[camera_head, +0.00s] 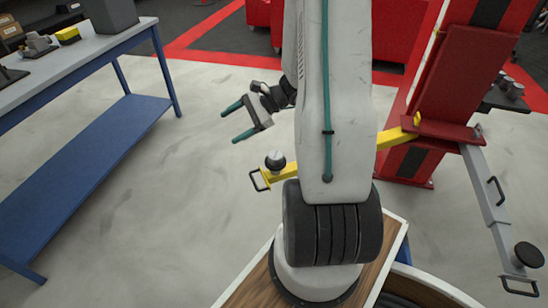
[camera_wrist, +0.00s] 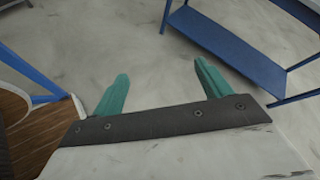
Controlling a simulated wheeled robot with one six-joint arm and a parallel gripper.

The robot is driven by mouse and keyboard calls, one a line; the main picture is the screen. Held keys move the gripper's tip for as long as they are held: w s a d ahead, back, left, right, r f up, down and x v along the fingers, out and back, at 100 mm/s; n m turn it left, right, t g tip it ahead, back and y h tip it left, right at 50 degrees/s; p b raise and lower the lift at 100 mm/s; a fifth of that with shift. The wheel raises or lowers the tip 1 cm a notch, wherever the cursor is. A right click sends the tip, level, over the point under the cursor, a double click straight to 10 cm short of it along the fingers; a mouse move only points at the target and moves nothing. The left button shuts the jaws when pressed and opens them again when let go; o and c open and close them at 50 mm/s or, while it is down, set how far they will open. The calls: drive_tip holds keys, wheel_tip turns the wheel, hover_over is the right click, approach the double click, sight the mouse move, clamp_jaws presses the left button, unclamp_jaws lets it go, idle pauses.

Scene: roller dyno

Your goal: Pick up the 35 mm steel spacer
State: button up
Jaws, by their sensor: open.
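My gripper (camera_head: 228,128) is open and empty, held above the bare floor left of my arm. Its two teal fingers point left in the head view; they also show in the wrist view (camera_wrist: 160,70), well apart with only floor between them. Small round metal pieces (camera_head: 509,87) sit on a dark shelf at the far right, well away from my gripper. They are too small to tell whether the 35 mm steel spacer is among them. No spacer shows in the wrist view.
A blue bench (camera_head: 105,138) with a lower shelf stands at left; its frame shows in the wrist view (camera_wrist: 225,45). A red lift post (camera_head: 470,75) with a yellow arm (camera_head: 395,138) and a grey arm (camera_head: 485,185) stands at right. Open floor lies between.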

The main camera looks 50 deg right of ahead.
drive_tip(key=s+d+f+m+t+h, duration=0.35)
drive_tip(key=d+f+m, duration=0.45)
drive_tip(key=d+f, duration=0.4)
drive_tip(key=m+t+h, duration=0.2)
drive_tip(key=m+h, duration=0.2)
drive_tip(key=m, duration=0.1)
approach(276, 155)
drive_tip(key=a+r+x, duration=0.1)
drive_tip(key=x, duration=0.3)
drive_tip(key=shift+w+d+f, duration=0.1)
drive_tip(key=shift+w+f, duration=0.3)
drive_tip(key=shift+f, duration=0.2)
drive_tip(key=x, duration=0.7)
drive_tip(key=shift+w+d+f, duration=0.1)
drive_tip(key=shift+d, duration=0.25)
drive_tip(key=shift+c, duration=0.4)
drive_tip(key=c, duration=1.2)
drive_tip(key=shift+o, duration=0.2)
